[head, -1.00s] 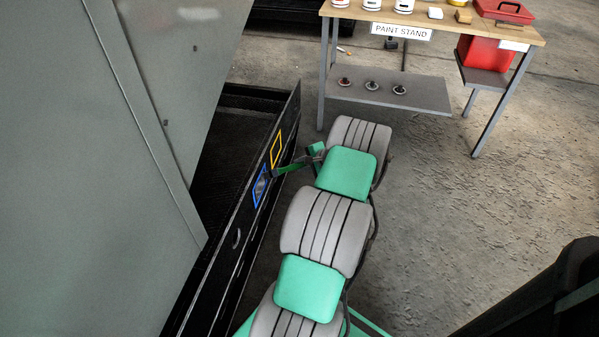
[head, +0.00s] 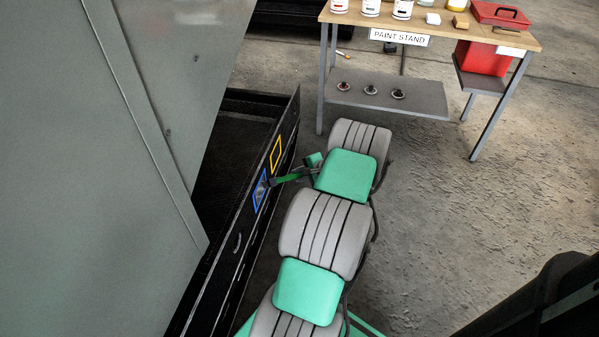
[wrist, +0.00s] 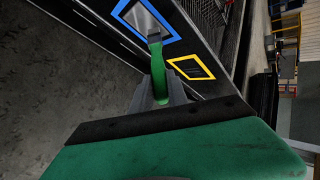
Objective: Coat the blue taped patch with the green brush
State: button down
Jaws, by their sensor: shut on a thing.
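The blue taped patch (head: 256,199) is on the side of a black panel; in the wrist view its blue frame (wrist: 168,22) encloses a grey surface. My gripper (head: 306,170) is shut on the green brush (head: 286,179), whose handle (wrist: 158,74) points from the jaws toward the patch in the wrist view. The jaws (wrist: 160,94) show at the handle's near end, apart from the panel.
A yellow taped patch (head: 276,154) sits beside the blue one on the same panel (head: 232,262). A large grey cabinet side (head: 90,190) fills the left. The paint stand (head: 440,30), with several cans and a red toolbox (head: 500,14), stands at the back right. Concrete floor is open at right.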

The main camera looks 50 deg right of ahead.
jog(key=s+a+p, duration=0.2)
jog(key=a+p, duration=0.2)
jog(key=a, duration=0.2)
jog(key=shift+s+a, duration=0.15)
jog(key=shift+s, duration=0.2)
dwell(0.5)
jog(key=s+d, duration=0.2)
jog(key=s, duration=0.3)
jog(key=shift+s+d+b, duration=0.25)
jog(key=shift+b, duration=0.05)
jog(key=shift+s, duration=0.1)
jog(key=s, duration=0.1)
jog(key=s+d, duration=0.1)
jog(key=shift+s+d, duration=0.1)
jog(key=shift+s, duration=0.2)
dwell(0.3)
